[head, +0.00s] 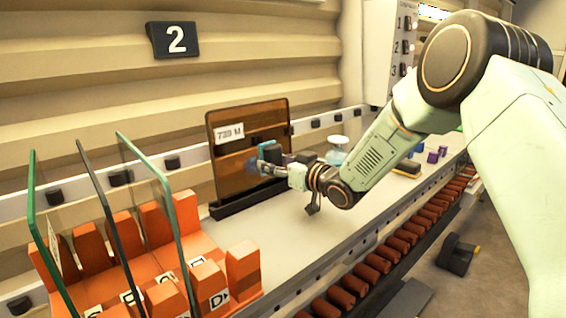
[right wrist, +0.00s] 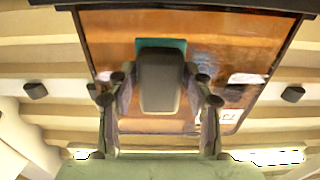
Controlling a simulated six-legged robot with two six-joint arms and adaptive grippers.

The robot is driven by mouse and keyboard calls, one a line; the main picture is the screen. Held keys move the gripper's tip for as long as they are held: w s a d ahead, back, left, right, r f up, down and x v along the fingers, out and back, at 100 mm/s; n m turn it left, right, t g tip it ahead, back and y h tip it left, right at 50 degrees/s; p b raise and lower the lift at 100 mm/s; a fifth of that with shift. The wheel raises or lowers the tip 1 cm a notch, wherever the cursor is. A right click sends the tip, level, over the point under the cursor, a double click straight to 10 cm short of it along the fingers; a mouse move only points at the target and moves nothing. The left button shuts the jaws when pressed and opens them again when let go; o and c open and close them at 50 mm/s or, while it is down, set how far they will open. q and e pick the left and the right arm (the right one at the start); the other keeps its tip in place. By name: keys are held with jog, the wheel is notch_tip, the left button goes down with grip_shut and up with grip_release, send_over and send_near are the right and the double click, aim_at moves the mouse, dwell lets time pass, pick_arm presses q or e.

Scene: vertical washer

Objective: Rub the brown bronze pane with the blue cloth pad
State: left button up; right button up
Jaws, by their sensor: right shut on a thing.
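The brown bronze pane (head: 231,168) stands upright in a black base (head: 247,197) on the bench and carries a white label. It fills much of the right wrist view (right wrist: 110,50), where the label looks upside down. My right gripper (head: 275,164) is in front of the pane, shut on the blue cloth pad (head: 270,152). In the right wrist view the pad shows as a teal edge (right wrist: 174,43) behind a dark grey block between my fingers. The pad looks to be at or against the pane; exact contact is hidden. My left gripper is not in view.
An orange slotted rack (head: 95,285) with several upright glass panes stands at the left front. A roller conveyor (head: 385,262) runs along the front.

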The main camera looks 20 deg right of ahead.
aim_at(244, 169)
jog(key=shift+s+a, duration=0.2)
jog(key=shift+a, duration=0.35)
jog(key=shift+s+a, duration=0.15)
jog(key=shift+a, duration=0.4)
jog(key=shift+s+a, duration=0.3)
jog(key=shift+a, duration=0.6)
jog(key=shift+s+a+b, duration=0.25)
jog(key=shift+a+b, duration=0.05)
jog(key=shift+a, duration=0.3)
jog(key=shift+s+a, duration=0.2)
jog(key=shift+a, duration=0.35)
jog(key=shift+s+a, duration=0.2)
jog(key=shift+a, duration=0.3)
jog(key=shift+d, duration=0.2)
